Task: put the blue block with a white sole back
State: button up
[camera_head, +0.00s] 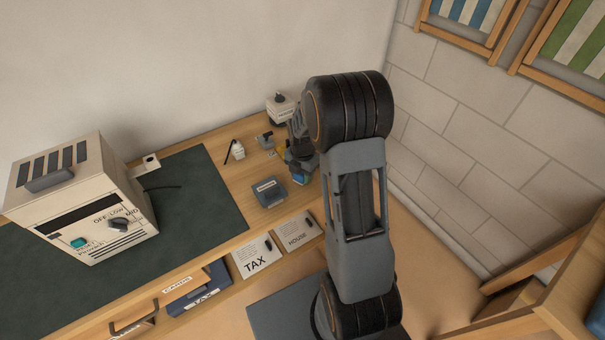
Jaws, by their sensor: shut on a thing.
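My gripper (299,164) is at the right end of the wooden desktop, partly hidden behind my own arm. It is shut on a small blue block (300,180), which shows just below the fingers. Only a little of the block shows, and I cannot make out its white sole. I cannot tell whether the block touches the desktop.
A grey-blue labelled box (268,193) sits left of the gripper. A white bottle (238,150), a small grey item (265,141) and a white-topped device (281,108) stand farther back. A cream heater (85,200) stands on the green mat (205,195). TAX (256,258) and HOUSE (296,232) cards lie in front.

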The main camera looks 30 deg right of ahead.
jog(key=shift+f, duration=0.15)
jog(key=o, duration=0.4)
jog(key=shift+f, duration=0.1)
jog(key=o, duration=0.5)
notch_tip(320, 180, up, 12)
jog(key=shift+r+p, duration=0.1)
jog(key=shift+p, duration=0.35)
jog(key=shift+s+a+r+m+t, duration=0.55)
jog(key=shift+s+a+r+m, duration=0.75)
jog(key=shift+s+m, duration=2)
jog(key=shift+s+a+r+m+t, duration=0.6)
jog(key=shift+s+a+m, duration=1.35)
jog(key=shift+m, duration=2.7)
jog(key=shift+s+a+r+m+t, duration=0.45)
jog(key=shift+s+a+r+m, duration=0.8)
jog(key=shift+s+m, duration=2.1)
